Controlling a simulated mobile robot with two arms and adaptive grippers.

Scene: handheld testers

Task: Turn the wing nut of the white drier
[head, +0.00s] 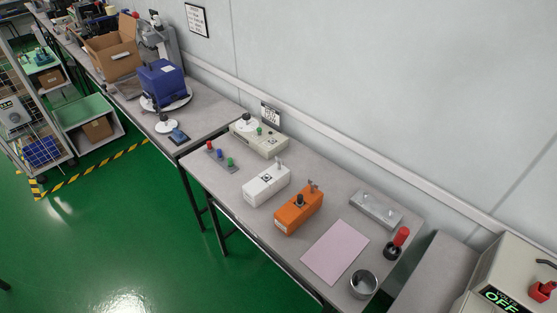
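A white box-shaped device (265,187), which I take to be the white drier, stands on the grey bench (215,181). A small upright grey fitting (279,164) rises from the far end of its top. It may be the wing nut, but it is too small to tell its shape or angle. A small dark mark shows on the middle of the top. Neither of my grippers is in view.
An orange device (297,212) stands close to the right of the white one. A beige tester (259,140) is behind, and a strip with red, blue and green knobs (220,157) is to the left. A pink sheet (335,252) and metal cup (363,285) are at right. Green floor is clear in front.

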